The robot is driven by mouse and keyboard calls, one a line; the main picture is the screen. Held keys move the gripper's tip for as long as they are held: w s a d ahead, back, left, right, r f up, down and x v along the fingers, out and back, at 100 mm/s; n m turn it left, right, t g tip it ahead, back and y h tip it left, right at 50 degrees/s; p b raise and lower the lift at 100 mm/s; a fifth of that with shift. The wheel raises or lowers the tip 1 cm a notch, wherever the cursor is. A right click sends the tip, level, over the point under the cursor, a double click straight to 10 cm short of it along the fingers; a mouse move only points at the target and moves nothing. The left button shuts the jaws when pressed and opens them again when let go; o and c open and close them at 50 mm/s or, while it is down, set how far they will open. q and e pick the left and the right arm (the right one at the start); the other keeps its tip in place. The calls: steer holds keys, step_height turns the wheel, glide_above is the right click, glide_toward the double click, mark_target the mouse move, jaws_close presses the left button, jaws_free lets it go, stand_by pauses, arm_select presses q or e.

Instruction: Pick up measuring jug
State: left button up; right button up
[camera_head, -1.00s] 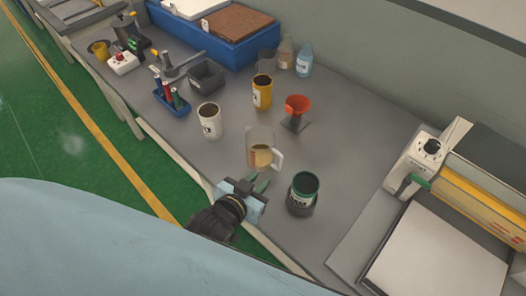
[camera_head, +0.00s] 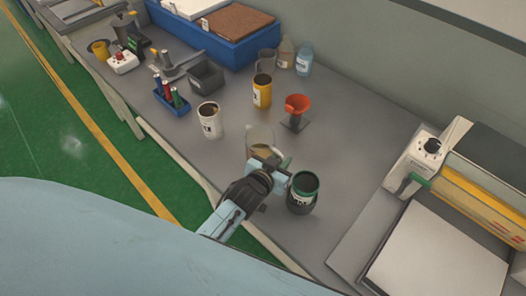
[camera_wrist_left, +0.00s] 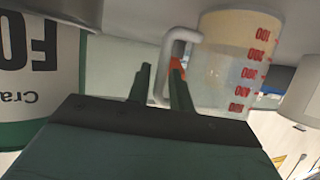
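The measuring jug (camera_head: 259,137) is clear, with a pale yellowish content and red scale marks, and stands on the grey bench. In the left wrist view the jug (camera_wrist_left: 232,62) appears upside down with its white handle (camera_wrist_left: 176,38) toward my fingers. My left gripper (camera_head: 284,164) is at the jug's near right side and hides its lower part and handle in the head view. In the wrist view the left gripper's fingers (camera_wrist_left: 160,75) are apart, with the handle's upright part between them; contact cannot be told. My right gripper is not in view.
A dark green-banded can (camera_head: 303,196) stands close to the right of my left gripper. A white can (camera_head: 209,121), a yellow can (camera_head: 262,92) and a red funnel (camera_head: 297,105) on a stand are around the jug. A machine (camera_head: 470,200) fills the right end.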

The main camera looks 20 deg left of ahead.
arm_select(q)
steer(key=shift+x, duration=1.15)
jaws_close()
steer(key=shift+r, duration=0.15)
